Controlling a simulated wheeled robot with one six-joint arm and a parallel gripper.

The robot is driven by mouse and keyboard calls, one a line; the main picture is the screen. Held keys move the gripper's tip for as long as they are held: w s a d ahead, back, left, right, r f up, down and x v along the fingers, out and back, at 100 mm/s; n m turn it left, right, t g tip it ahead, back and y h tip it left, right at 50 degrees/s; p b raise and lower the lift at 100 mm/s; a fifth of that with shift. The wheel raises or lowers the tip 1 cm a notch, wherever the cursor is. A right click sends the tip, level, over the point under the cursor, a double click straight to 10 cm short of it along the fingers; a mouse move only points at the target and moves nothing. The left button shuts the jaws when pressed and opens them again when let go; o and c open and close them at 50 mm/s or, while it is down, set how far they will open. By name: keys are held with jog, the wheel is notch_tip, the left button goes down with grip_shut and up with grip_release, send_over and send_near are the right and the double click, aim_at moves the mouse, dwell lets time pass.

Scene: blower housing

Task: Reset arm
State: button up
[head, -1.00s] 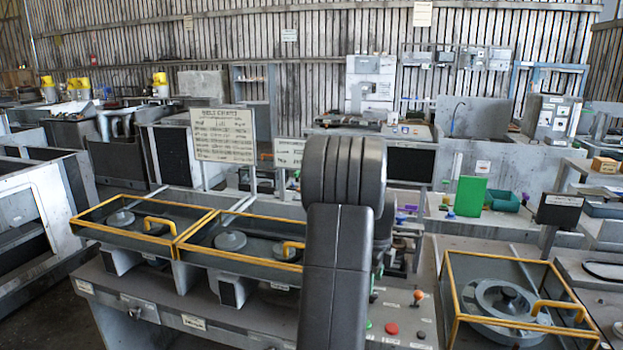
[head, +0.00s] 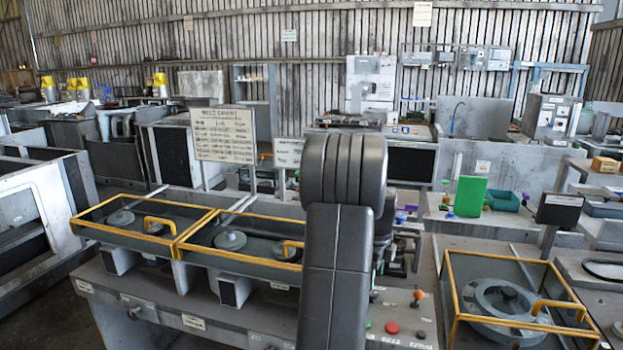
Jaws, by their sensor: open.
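My own dark grey arm stands upright in the middle of the head view, with its rounded joint at the top. My gripper does not show clearly; it is hidden behind the arm links or out of view. The arm covers part of the bench behind it. I see nothing held.
Two yellow-framed trays (head: 182,246) with round parts sit on the bench left of my arm. Another yellow-framed box (head: 456,314) holds a large round housing (head: 483,298) at the right. A green panel (head: 467,196) stands farther back.

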notch_tip(320, 180, down, 4)
jog(key=shift+r, duration=0.15)
jog(key=shift+f, duration=0.4)
jog(key=n, duration=0.5)
jog(key=shift+n+p, duration=0.35)
jog(key=shift+n, duration=0.05)
jog(key=n, duration=0.4)
jog(key=shift+n, duration=0.3)
jog(key=n+p, duration=0.1)
jog(key=n, duration=0.4)
jog(key=shift+n+p, duration=0.55)
jog(key=shift+n, duration=1.95)
jog(key=shift+s+r, duration=0.1)
jog(key=shift+r, duration=0.05)
